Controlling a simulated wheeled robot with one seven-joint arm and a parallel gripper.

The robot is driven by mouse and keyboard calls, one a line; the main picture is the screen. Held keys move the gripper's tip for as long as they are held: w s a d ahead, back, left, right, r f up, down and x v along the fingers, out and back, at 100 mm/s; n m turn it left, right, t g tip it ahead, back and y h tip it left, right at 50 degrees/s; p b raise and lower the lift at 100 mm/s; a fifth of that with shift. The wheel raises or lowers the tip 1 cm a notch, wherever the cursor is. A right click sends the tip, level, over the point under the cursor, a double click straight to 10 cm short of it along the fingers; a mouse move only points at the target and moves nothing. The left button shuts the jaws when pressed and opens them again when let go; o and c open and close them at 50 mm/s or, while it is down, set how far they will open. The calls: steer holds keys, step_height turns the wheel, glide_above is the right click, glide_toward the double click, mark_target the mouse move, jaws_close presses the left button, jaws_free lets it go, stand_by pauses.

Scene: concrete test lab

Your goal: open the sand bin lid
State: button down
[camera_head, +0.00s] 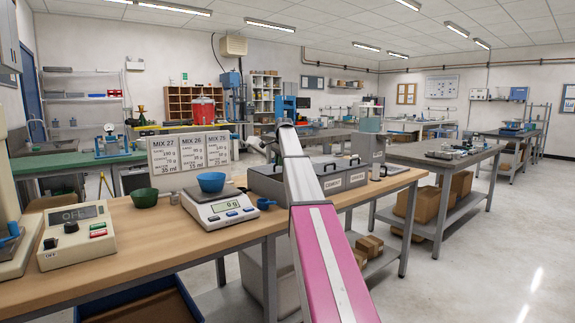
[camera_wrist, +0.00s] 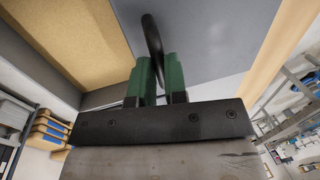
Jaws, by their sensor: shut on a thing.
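The grey bin unit (camera_head: 268,184) stands on the wooden bench behind my arm, with a CEMENT label on its front. My arm hides part of it, and I cannot read a sand label. In the wrist view, my gripper (camera_wrist: 158,75) has its green fingers closed on the black looped handle (camera_wrist: 152,38) of a grey lid (camera_wrist: 215,35). A tan, grainy surface like sand (camera_wrist: 65,35) shows beside the lid, inside a grey rim. My fingers cannot be made out clearly in the head view.
A scale (camera_head: 215,207) with a blue bowl (camera_head: 211,181), a green bowl (camera_head: 144,201) and a control box (camera_head: 77,236) stand left of the bins. Mix cards (camera_head: 190,151) stand behind. A grey container (camera_head: 368,147) stands to the right. Open floor lies at the right.

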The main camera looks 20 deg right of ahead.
steer(key=c, duration=1.1)
jaws_free()
steer(key=shift+c, duration=0.2)
steer(key=shift+r, duration=0.1)
step_height(320, 180, up, 10)
steer(key=s, duration=0.2)
steer(key=shift+d+r, duration=0.25)
steer(key=shift+d, duration=0.15)
